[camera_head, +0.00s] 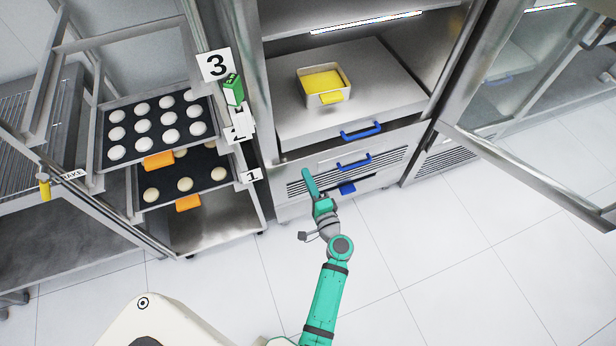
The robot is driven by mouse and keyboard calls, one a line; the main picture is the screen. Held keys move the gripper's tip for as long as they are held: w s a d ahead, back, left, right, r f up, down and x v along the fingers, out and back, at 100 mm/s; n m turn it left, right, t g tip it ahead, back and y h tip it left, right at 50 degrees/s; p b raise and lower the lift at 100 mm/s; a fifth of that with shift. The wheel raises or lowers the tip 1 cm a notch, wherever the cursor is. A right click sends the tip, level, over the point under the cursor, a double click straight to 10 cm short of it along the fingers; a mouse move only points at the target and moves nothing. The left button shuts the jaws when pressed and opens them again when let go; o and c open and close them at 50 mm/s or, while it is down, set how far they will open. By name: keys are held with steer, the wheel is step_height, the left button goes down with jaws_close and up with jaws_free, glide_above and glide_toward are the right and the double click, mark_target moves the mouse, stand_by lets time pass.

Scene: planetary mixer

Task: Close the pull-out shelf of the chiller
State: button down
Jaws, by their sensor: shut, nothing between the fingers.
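The chiller (253,88) stands at the back centre with its glass door (530,180) swung open to the right. Its steel pull-out shelf (388,88) has a blue handle (361,131) on the front edge and bears a pale tray with yellow contents (322,82). How far the shelf sticks out is hard to tell from this angle. My gripper (308,174) is shut and empty, in front of the vented lower front of the chiller, below and left of the shelf's handle. Contact with that front cannot be told.
More blue handles (353,162) show lower on the chiller front. A rack at left holds trays (103,156) of dough balls with orange clips, beside number cards (215,65) and a green item (233,89). The white tiled floor (460,260) at right is clear below the open door.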

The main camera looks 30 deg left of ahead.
mark_target(293, 145)
steer(key=x, duration=1.1)
steer(key=shift+w, duration=0.1)
